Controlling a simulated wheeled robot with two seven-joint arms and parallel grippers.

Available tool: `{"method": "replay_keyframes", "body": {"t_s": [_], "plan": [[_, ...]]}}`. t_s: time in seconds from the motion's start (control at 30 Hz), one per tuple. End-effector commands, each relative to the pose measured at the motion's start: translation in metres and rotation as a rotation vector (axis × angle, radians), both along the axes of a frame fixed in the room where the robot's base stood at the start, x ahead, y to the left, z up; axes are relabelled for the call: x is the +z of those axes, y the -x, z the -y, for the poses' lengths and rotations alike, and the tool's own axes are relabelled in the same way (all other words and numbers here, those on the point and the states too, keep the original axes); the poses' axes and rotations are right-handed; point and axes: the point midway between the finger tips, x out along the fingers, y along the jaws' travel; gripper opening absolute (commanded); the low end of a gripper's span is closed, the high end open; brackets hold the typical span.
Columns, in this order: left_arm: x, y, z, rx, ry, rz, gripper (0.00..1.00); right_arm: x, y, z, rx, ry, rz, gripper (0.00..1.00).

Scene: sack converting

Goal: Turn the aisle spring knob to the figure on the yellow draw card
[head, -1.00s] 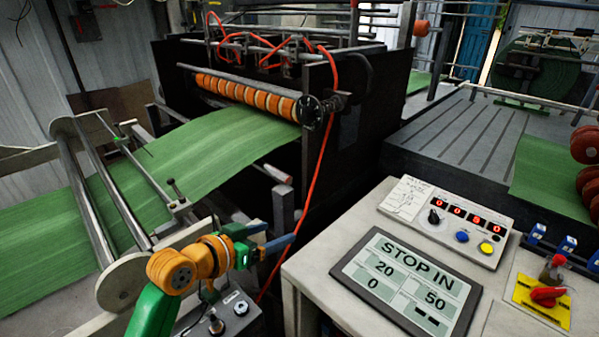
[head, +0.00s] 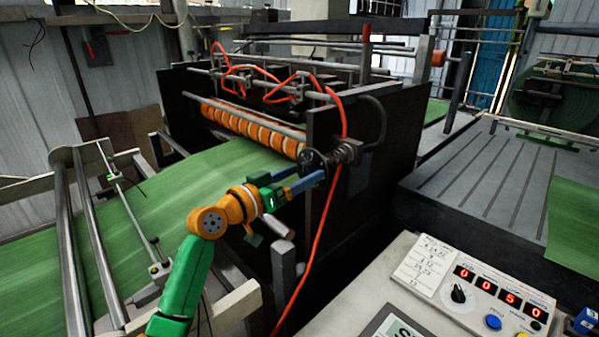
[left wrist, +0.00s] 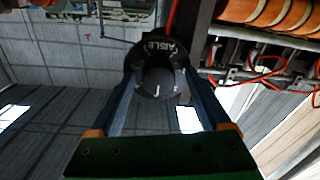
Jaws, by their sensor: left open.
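The aisle spring knob (left wrist: 158,82) is dark and round in the left wrist view, with a white pointer line and a dial lettered AISLE above it. In the head view the black dial (head: 313,160) is at the near end of the orange roller, beside a coil spring. My left gripper (head: 316,180) is open, its blue fingers reaching toward the dial. In the left wrist view its fingers lie on either side of the knob; I cannot tell whether they touch it. No yellow draw card is recognisable now. My right gripper is not in view.
A red hose (head: 330,205) hangs just right of the dial. The control box (head: 490,292) shows 0050, with a handwritten white card (head: 420,264) beside its knob. The dark machine side panel (head: 390,180) stands behind; green sheet (head: 165,185) runs at left.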

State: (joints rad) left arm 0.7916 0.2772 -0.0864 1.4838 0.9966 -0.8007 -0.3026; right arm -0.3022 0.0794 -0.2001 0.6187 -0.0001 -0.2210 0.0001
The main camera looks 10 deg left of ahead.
Motion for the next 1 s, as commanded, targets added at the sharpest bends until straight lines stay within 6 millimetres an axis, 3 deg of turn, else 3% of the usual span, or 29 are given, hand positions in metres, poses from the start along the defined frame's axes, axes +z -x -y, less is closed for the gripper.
{"method": "replay_keyframes", "body": {"t_s": [0.07,0.3,0.37,0.67,1.0], "plan": [[0.0,0.0,0.0,0.0,0.0,0.0,0.78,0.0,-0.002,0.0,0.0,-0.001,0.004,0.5],[0.0,0.0,0.0,0.0,0.0,0.0,0.13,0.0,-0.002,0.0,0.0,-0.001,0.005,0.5],[0.0,0.0,0.0,0.0,0.0,0.0,0.0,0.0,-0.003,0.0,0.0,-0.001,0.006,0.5],[-0.003,0.0,-0.001,0.0,-0.038,0.026,0.0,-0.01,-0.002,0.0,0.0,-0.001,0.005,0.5],[-0.006,0.001,-0.001,0.002,-0.243,0.162,0.0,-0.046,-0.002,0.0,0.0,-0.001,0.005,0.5]]}}
